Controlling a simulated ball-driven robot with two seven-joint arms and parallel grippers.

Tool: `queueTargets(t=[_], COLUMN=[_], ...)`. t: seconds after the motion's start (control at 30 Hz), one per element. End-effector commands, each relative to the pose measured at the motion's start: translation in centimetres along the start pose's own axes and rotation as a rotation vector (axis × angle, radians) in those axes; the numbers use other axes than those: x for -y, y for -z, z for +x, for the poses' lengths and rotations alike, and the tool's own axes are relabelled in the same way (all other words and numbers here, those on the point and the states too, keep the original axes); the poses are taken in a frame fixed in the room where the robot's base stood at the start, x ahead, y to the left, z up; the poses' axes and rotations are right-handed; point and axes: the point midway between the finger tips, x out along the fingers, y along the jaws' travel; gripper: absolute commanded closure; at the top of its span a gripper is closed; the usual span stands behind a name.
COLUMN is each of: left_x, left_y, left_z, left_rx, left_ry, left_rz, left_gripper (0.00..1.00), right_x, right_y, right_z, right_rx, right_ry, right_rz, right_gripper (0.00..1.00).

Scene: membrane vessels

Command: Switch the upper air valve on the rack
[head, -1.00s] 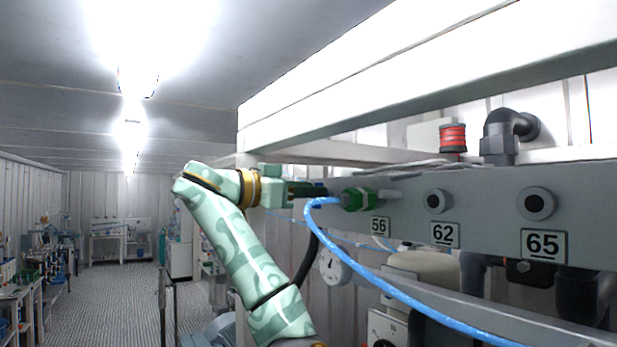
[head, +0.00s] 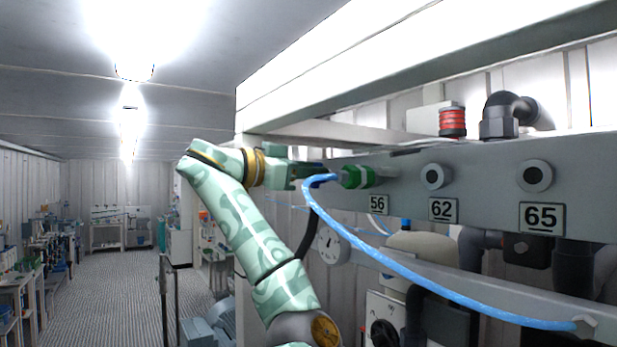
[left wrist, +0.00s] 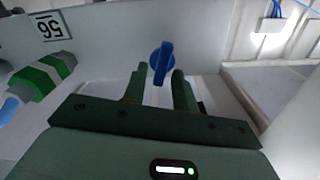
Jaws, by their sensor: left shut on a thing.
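My left gripper (head: 318,171) reaches in from the left to the grey panel of the rack (head: 470,185), beside the green fitting. In the left wrist view, a blue valve handle (left wrist: 161,62) stands between the two fingertips of this gripper (left wrist: 158,78), which is shut on it. The handle stands roughly upright in that picture. My right gripper is in neither view.
A green fitting (head: 357,177) with a blue hose (head: 400,270) sits close to the gripper; the hose hangs across the rack's front. Plate 56 (head: 377,204) is below it. Round ports above plates 62 (head: 443,210) and 65 (head: 541,217) are farther right. A white beam (head: 400,85) runs overhead.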

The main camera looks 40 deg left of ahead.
Motion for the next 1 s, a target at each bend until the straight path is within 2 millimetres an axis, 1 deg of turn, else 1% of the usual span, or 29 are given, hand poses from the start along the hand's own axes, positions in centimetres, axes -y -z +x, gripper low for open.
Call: queueTargets(t=[0.03,0.4,0.7,1.0], left_x=[-0.2,-0.6,-0.9,-1.1], left_y=[-0.3,-0.5,-0.6,-0.8], left_z=[0.0,0.0,0.0,0.0], left_rx=[-0.003,-0.004,-0.002,-0.002], left_ry=[0.0,0.0,-0.001,-0.002], left_rz=[0.03,0.363,0.648,0.926], left_gripper=[0.95,0.95,0.95,0.95], right_x=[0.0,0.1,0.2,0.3], right_y=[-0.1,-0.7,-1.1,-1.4], right_z=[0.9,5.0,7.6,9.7], right_rx=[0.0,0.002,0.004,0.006], right_ry=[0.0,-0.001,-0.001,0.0], right_rz=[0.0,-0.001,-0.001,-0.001], right_gripper=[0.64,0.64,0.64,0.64])
